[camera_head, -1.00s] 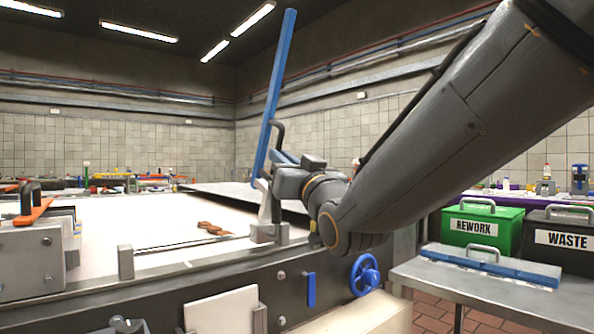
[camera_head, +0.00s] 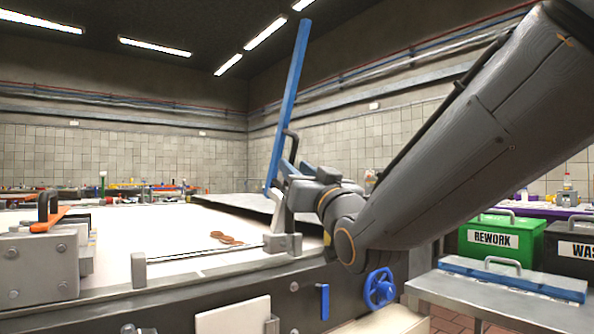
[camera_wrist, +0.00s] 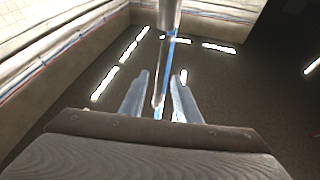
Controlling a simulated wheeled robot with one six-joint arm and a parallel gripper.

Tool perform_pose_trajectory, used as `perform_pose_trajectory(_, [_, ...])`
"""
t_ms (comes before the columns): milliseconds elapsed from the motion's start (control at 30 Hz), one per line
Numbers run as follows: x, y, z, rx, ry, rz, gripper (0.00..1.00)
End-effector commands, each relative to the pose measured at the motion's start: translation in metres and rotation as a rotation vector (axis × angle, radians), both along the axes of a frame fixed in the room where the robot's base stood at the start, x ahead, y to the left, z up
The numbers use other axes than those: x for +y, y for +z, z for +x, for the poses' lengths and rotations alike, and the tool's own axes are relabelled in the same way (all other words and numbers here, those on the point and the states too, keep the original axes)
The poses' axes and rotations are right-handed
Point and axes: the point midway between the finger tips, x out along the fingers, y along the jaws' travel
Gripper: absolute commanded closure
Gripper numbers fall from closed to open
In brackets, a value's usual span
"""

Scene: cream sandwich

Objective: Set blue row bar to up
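The blue row bar (camera_head: 288,105) stands steeply raised over the far right end of the white table, its top leaning slightly right. A dark curved handle (camera_head: 293,143) sticks out from its right side low down. My gripper (camera_head: 297,166) is just right of the bar's lower part, below the handle's top. In the wrist view my gripper (camera_wrist: 160,78) shows two pale fingers apart, with a thin grey and blue bar shape (camera_wrist: 172,50) running between them. Narrow gaps show beside it, so the fingers look open. Where the handle meets the fingers is partly hidden.
The white table (camera_head: 110,235) has small brown discs (camera_head: 226,238) on it. A blue handwheel (camera_head: 380,288) is on its front. Space above the bar is clear.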

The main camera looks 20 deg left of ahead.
Motion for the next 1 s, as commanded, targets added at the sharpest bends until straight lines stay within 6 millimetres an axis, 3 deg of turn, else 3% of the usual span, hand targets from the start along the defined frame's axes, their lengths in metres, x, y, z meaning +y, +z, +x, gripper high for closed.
perform_pose_trajectory(167, [-0.006, -0.003, -0.006, 0.001, 0.000, -0.001, 0.71])
perform_pose_trajectory(600, [-0.044, -0.027, -0.050, 0.000, -0.002, 0.000, 0.71])
perform_pose_trajectory(1000, [-0.047, -0.030, -0.055, 0.000, -0.001, 0.000, 0.71])
